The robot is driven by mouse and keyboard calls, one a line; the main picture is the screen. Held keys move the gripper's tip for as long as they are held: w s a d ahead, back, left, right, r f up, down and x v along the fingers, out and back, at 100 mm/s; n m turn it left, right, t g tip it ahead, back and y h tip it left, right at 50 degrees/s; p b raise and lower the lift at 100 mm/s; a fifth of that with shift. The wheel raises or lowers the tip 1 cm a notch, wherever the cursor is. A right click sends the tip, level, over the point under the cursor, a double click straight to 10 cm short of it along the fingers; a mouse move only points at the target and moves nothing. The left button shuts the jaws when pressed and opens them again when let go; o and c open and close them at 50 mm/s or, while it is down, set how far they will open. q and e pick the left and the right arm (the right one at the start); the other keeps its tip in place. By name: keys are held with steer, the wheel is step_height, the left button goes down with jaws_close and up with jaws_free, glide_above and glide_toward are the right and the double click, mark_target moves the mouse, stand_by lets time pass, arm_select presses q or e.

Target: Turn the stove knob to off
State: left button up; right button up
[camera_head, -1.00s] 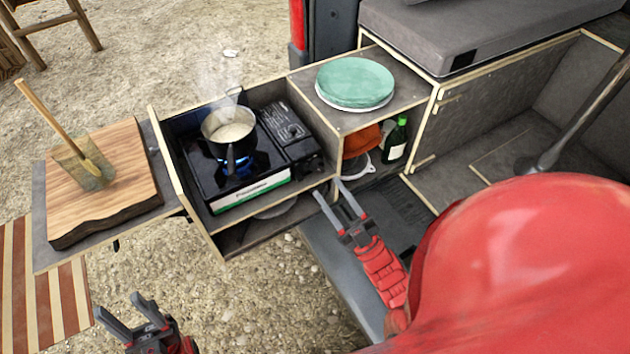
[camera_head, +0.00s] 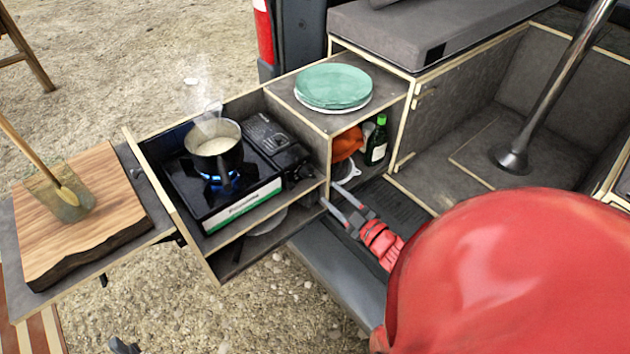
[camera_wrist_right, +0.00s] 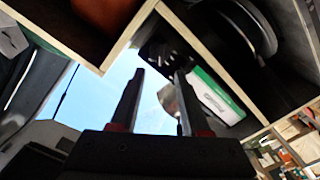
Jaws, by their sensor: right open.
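The black gas stove (camera_head: 228,200) sits in the pull-out drawer with a lit blue flame under a steaming pot (camera_head: 218,157). Its dark control end (camera_head: 297,172) is at the right; the knob is too small and dark to tell its setting. My right gripper (camera_head: 333,197) is open and empty, right of and below the stove's control end, apart from it, in front of the cabinet. In the right wrist view my open fingers (camera_wrist_right: 160,85) frame sky, with the stove's green-and-white front (camera_wrist_right: 215,97) just right of them. Only a tip of my left gripper (camera_head: 122,346) shows at the bottom edge.
The drawer's wooden walls (camera_head: 172,215) surround the stove. A cabinet with green plates (camera_head: 334,86) on top stands right of it; its shelf holds a green bottle (camera_head: 376,142) and an orange item (camera_head: 347,143). A cutting board (camera_head: 85,215) is at left.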

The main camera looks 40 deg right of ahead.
mark_target(311, 176)
steer(key=w, duration=0.8)
steer(key=shift+w+a, duration=0.1)
steer(key=shift+a, duration=0.2)
jaws_close()
